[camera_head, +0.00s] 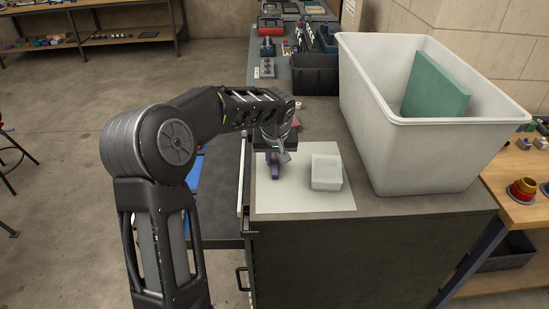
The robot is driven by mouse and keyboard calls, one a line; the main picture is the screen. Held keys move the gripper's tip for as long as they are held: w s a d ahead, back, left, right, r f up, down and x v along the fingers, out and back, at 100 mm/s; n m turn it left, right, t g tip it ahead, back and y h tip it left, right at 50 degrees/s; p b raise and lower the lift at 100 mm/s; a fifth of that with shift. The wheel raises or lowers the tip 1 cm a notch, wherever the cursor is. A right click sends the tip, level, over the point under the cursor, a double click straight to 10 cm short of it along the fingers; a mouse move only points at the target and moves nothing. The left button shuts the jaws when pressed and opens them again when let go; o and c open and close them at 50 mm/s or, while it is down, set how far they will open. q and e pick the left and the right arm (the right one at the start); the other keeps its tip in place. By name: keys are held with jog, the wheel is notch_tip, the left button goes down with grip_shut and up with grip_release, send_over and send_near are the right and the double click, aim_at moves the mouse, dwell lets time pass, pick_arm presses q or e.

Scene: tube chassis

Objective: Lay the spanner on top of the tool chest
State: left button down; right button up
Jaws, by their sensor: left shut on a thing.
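My left gripper (277,156) is above the left part of the tool chest's dark top (383,207). It is shut on a purple object, which looks like the spanner (275,184). The spanner shows just below the fingers, over a pale sheet (300,205) on the chest. The gripper hides part of it. I cannot tell whether it touches the sheet. My right gripper is not in view.
A white translucent block (327,172) sits on the sheet, right of the spanner. A large white bin (415,150) with a green board (435,85) fills the chest's right side. A black box (315,75) and tools stand behind. A strip along the chest's front edge is clear.

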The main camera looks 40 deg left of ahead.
pick_arm(q)
jog(key=c, duration=1.3)
grip_release()
jog(key=shift+c, duration=0.2)
jog(key=b+v, duration=0.1)
jog(key=v, duration=1.1)
